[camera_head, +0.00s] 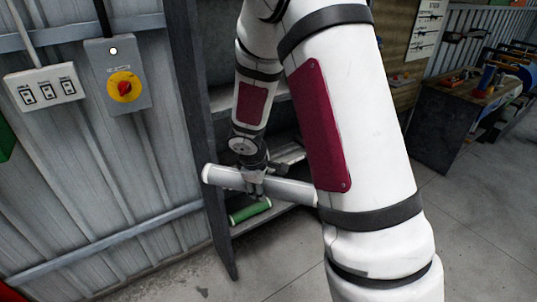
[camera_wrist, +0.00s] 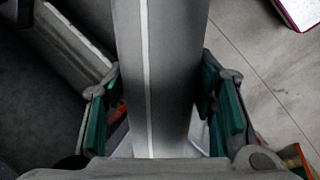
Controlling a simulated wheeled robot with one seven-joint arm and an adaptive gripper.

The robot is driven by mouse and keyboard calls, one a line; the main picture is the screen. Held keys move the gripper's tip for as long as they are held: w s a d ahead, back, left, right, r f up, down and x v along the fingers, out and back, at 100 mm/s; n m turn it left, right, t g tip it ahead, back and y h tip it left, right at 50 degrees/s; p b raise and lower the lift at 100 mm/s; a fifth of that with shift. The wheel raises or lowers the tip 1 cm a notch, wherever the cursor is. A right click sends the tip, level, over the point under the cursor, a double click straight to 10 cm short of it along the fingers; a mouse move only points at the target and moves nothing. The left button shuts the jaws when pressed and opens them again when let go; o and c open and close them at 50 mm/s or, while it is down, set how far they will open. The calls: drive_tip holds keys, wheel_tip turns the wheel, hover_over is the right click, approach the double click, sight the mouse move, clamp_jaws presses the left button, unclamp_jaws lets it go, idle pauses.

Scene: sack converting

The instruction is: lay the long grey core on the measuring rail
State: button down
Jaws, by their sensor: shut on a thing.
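The long grey core (camera_head: 292,190) is in my gripper (camera_head: 254,184), held crosswise near the shelf rack, its pale left end towards the grey wall. In the head view its right end passes behind my arm. In the wrist view the core (camera_wrist: 180,50) runs from the top down between my two green-padded fingers (camera_wrist: 160,90), with a pale line along it. The fingers are shut on it from both sides. I cannot make out the measuring rail in either view.
A dark shelf rack (camera_head: 190,110) stands behind the core. A green roll (camera_head: 250,212) lies on its low shelf, just below the core. A switch box (camera_head: 117,77) is on the wall at left. A cluttered workbench (camera_head: 437,120) stands at right; the floor (camera_head: 470,235) before it is clear.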

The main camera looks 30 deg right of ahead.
drive_tip(key=w+d+f+n+t+y, duration=0.3)
drive_tip(key=w+d+f+n, duration=0.7)
drive_tip(key=w+d+f, duration=0.1)
drive_tip(key=shift+w+d+f+t, duration=0.35)
drive_tip(key=shift+d+f, duration=0.2)
drive_tip(key=shift+d, duration=0.8)
